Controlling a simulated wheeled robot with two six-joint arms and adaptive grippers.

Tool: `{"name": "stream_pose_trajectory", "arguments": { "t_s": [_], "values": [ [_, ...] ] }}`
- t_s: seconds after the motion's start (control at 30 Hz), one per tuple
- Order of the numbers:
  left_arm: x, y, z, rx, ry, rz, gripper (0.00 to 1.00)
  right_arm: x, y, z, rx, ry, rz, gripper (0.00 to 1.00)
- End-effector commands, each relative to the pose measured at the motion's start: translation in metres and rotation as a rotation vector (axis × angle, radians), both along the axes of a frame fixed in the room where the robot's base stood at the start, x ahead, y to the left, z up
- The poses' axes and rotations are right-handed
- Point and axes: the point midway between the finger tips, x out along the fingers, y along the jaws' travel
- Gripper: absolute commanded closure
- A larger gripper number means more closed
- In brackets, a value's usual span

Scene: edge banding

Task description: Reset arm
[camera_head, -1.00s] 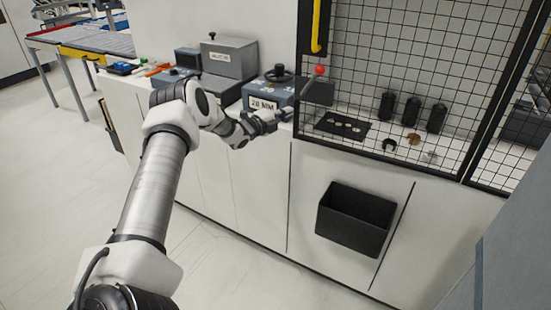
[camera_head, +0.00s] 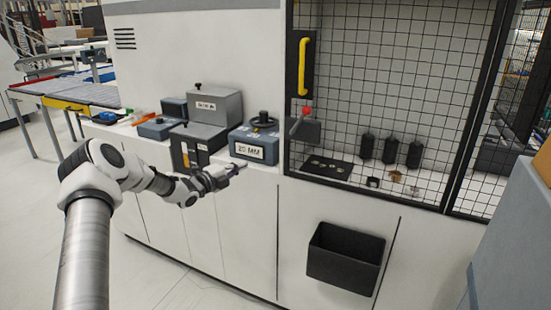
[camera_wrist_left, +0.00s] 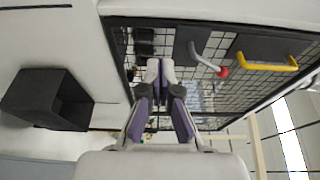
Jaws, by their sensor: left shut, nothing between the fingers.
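My left gripper (camera_head: 236,169) is shut and empty in front of the white cabinet, at about counter height, just left of and below the 20 MM box (camera_head: 253,149). In the left wrist view its fingers (camera_wrist_left: 161,68) come together at the tips with nothing between them. They point toward the black mesh door (camera_wrist_left: 180,40), which stands beyond them. My right gripper is in neither view.
A black open bin (camera_head: 345,257) hangs on the cabinet front. A red-knobbed lever (camera_head: 304,113) and a yellow handle (camera_head: 303,67) are at the mesh door (camera_head: 400,60). Grey boxes (camera_head: 215,106) stand on the counter. The floor at the left is clear.

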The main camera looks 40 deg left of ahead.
Motion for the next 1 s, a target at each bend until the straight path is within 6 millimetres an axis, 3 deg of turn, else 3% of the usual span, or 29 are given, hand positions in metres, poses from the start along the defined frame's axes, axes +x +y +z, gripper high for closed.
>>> {"name": "stream_pose_trajectory", "arguments": {
  "t_s": [0.27, 0.37, 0.47, 0.57, 0.67, 0.77, 0.87, 0.97, 1.0],
  "values": [
    [-0.001, 0.000, -0.001, 0.001, 0.002, -0.001, 1.00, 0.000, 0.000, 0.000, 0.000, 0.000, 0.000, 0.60],
    [0.003, -0.010, -0.014, 0.016, 0.035, -0.021, 1.00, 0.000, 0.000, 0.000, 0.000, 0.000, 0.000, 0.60],
    [0.023, -0.055, -0.033, 0.059, 0.102, -0.106, 1.00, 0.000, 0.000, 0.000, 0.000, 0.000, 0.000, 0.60],
    [0.036, -0.128, -0.070, 0.050, 0.202, -0.212, 1.00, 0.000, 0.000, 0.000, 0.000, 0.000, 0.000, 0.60],
    [0.032, -0.204, -0.118, -0.016, 0.332, -0.287, 1.00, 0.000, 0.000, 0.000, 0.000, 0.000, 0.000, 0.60],
    [0.010, -0.274, -0.168, -0.135, 0.490, -0.315, 1.00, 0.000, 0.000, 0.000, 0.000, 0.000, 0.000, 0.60],
    [-0.030, -0.335, -0.218, -0.284, 0.675, -0.294, 1.00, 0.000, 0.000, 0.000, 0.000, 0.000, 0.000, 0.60],
    [-0.086, -0.385, -0.264, -0.437, 0.880, -0.214, 1.00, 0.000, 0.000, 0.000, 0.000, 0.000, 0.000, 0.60],
    [-0.113, -0.402, -0.280, -0.499, 0.967, -0.162, 1.00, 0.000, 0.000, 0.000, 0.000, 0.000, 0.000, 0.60]
  ]
}}
